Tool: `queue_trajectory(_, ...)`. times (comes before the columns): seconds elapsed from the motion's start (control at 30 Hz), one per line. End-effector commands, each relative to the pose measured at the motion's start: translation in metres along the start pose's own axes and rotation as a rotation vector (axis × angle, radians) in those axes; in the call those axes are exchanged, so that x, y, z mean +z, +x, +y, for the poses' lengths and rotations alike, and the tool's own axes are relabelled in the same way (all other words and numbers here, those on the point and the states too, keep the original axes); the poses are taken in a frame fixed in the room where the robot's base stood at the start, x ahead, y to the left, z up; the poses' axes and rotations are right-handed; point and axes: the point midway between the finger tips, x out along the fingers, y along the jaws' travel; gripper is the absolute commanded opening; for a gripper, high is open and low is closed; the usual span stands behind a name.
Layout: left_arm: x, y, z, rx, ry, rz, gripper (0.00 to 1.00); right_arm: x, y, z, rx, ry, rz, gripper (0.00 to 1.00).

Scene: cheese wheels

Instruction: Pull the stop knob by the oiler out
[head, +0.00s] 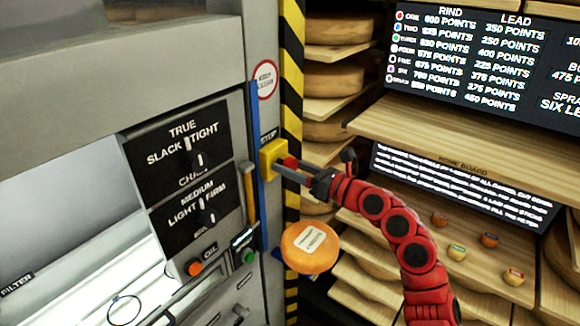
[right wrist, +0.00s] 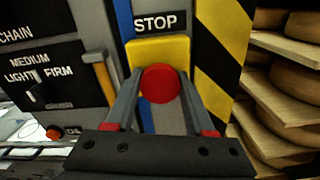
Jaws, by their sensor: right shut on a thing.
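The red stop knob (right wrist: 159,84) sits on a yellow box (right wrist: 157,50) under a STOP label, and it also shows in the head view (head: 290,162). My right gripper (right wrist: 158,92) reaches it from the right, with one finger on each side of the knob, shut on it; in the head view its fingers (head: 290,170) point left at the yellow box (head: 271,157). I cannot tell how far out the knob stands. A yellow-handled tool (head: 249,189), perhaps the oiler, hangs left of the box. My left gripper is not in view.
An orange cheese wheel (head: 310,247) is below my right gripper. An orange button (head: 195,267) by the OIL label and a green button (head: 249,256) are on the machine at lower left. Shelves of cheese wheels (head: 335,80) and a wooden board (head: 465,235) stand at right.

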Motion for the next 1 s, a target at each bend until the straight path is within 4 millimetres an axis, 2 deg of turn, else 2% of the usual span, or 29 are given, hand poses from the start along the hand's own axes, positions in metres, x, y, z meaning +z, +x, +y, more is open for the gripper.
queue_trajectory(0.23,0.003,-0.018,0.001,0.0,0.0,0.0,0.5,-0.003,-0.017,-0.002,-0.002,-0.002,-0.003,0.0)
queue_trajectory(0.5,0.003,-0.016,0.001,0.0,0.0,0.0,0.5,0.001,-0.019,-0.001,-0.002,0.0,-0.001,0.0)
queue_trajectory(0.53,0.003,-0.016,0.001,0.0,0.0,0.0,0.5,0.0,-0.019,-0.001,-0.002,0.0,-0.001,0.57)
queue_trajectory(0.6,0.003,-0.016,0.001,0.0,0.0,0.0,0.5,0.0,-0.019,-0.001,-0.002,0.0,-0.001,0.7)
queue_trajectory(0.7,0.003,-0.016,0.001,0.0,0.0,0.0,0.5,0.0,-0.018,-0.001,-0.001,0.0,-0.001,0.84)
queue_trajectory(1.0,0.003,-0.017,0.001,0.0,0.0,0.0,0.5,0.0,-0.02,-0.001,-0.001,0.0,-0.001,0.84)
